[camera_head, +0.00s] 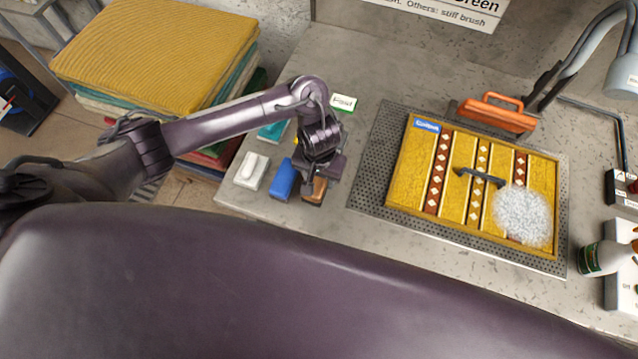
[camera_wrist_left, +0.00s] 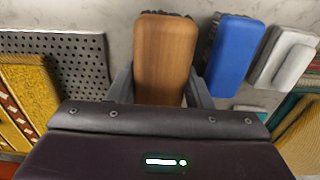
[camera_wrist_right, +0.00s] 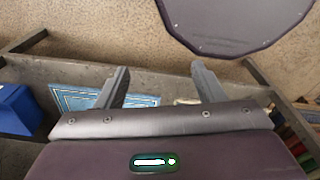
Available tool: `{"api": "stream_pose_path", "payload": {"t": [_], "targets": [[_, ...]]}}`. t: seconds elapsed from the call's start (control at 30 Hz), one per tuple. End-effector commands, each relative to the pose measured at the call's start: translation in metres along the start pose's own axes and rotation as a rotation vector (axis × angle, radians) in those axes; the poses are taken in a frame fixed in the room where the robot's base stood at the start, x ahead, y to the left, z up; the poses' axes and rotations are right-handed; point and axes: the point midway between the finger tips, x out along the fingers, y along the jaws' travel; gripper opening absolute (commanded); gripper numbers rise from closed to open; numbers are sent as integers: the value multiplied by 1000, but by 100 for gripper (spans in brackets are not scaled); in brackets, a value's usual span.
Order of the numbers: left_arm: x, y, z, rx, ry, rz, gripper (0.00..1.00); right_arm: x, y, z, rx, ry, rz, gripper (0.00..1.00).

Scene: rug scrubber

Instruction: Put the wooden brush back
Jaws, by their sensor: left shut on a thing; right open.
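The wooden brush (camera_wrist_left: 166,55) has a plain brown back and lies between the two fingers of my left gripper (camera_wrist_left: 160,88), which is shut on it. In the head view the brush (camera_head: 315,191) shows below my left gripper (camera_head: 318,172), at the front edge of the counter, beside the blue brush. I cannot tell whether it touches the counter. My right gripper (camera_wrist_right: 160,85) is open and empty, away from the counter over the floor area.
A blue brush (camera_head: 283,179) and a white brush (camera_head: 251,170) lie left of it. A yellow patterned rug (camera_head: 403,175) with white foam (camera_head: 522,215) lies on a perforated mat (camera_head: 372,168). An orange-handled tool (camera_head: 497,115) stands behind. A bottle (camera_head: 604,258) stands right. Folded rugs (camera_head: 155,50) are stacked left.

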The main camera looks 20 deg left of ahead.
Motion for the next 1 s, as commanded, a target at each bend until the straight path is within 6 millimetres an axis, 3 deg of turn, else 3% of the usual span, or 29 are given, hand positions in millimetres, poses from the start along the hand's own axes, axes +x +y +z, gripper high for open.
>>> {"api": "stream_pose_path", "payload": {"t": [0.2,0.4,0.8,0.83,1.0], "targets": [[26,0,2,-2,-5,1,25,14,5,2,-1,-1,6,62],[48,0,1,-1,-2,-1,25,16,9,3,1,-2,11,62],[52,0,1,-1,-1,0,25,16,12,4,1,-3,15,62],[52,0,0,-1,-1,0,47,16,12,4,1,-3,15,62],[52,0,0,0,-1,0,67,16,12,4,1,-3,15,62]]}}
